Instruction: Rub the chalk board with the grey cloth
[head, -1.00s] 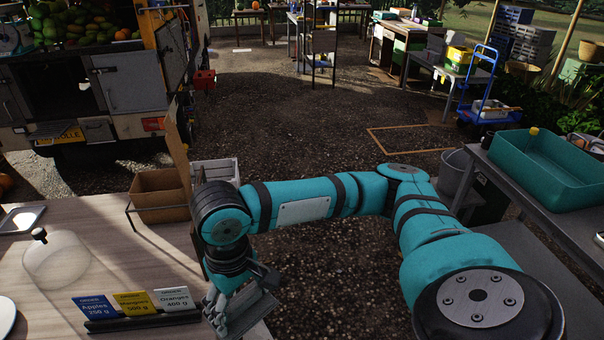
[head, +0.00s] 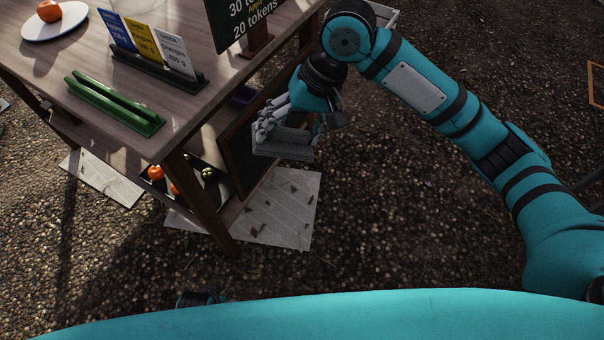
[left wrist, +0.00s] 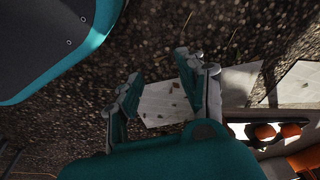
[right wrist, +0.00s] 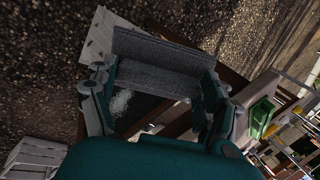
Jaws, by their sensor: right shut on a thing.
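The chalk board (head: 243,150), dark with a brown wooden frame, stands at the side of the wooden table. In the right wrist view the board (right wrist: 146,108) carries a pale smudge (right wrist: 121,102) and is partly hidden by the cloth and fingers. My right gripper (head: 285,128) is shut on the grey cloth (right wrist: 160,65), which spans its fingers as a flat, folded piece. The cloth also shows in the head view (head: 280,149), in front of the board; I cannot tell whether they touch. My left gripper (left wrist: 158,72) is open and empty above the gravel.
The wooden table (head: 185,100) bears a green holder (head: 115,103), price cards (head: 150,45) and a plate (head: 55,22). A dark price sign (head: 243,20) stands at its back edge. A black tray of fruit (head: 190,178) sits below. Gravel right of the table is open.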

